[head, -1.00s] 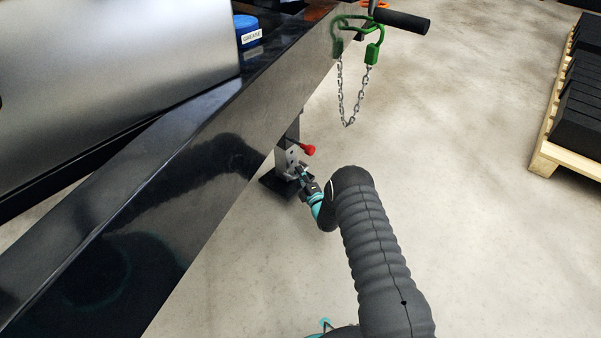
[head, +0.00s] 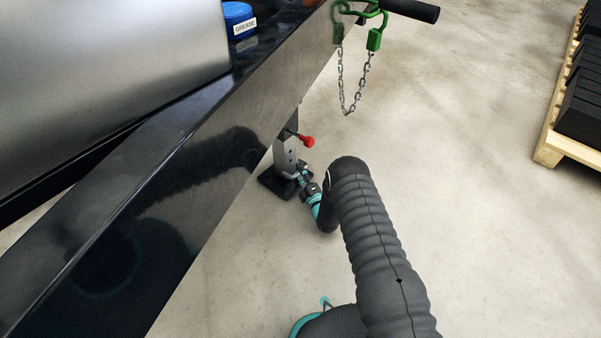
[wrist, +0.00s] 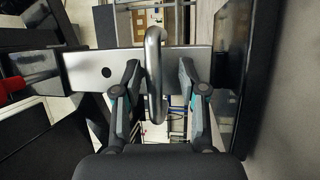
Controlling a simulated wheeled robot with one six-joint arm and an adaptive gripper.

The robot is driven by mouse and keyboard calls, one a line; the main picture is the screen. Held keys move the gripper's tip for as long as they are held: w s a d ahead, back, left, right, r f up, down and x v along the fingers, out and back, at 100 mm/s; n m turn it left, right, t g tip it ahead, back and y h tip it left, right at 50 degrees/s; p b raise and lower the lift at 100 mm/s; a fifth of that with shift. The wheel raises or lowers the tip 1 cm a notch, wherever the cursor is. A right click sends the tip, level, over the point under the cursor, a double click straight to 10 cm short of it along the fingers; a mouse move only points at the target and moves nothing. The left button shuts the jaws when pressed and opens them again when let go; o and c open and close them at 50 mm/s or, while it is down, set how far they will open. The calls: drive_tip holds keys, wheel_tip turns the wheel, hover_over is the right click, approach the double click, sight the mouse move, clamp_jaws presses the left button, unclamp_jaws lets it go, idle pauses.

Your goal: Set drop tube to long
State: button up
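The grey drop tube (head: 286,156) stands upright under the dark trailer frame, with a dark foot plate (head: 272,184) at its bottom. A red knob (head: 307,141) sticks out from the tube's upper part. In the wrist view the tube (wrist: 85,72) lies across the picture with one dark hole, and the red knob (wrist: 12,88) is at the left edge. A metal loop handle (wrist: 154,75) stands between my fingers. My gripper (wrist: 160,66) is open around the handle, with gaps on both sides. In the head view my gripper (head: 304,174) is small beside the tube's lower end.
The glossy trailer beam (head: 150,200) runs diagonally on the left. A green shackle (head: 374,38) with a chain (head: 346,90) hangs at the beam's end. A blue grease tub (head: 238,18) sits on the frame. A loaded pallet (head: 548,152) stands right. The floor between is clear.

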drive_tip(key=shift+a, duration=0.25)
drive_tip(key=shift+s+d, duration=0.1)
drive_tip(key=shift+s, duration=0.1)
drive_tip(key=v, duration=1.1)
drive_tip(key=shift+s+d, duration=0.25)
drive_tip(key=shift+d, duration=0.05)
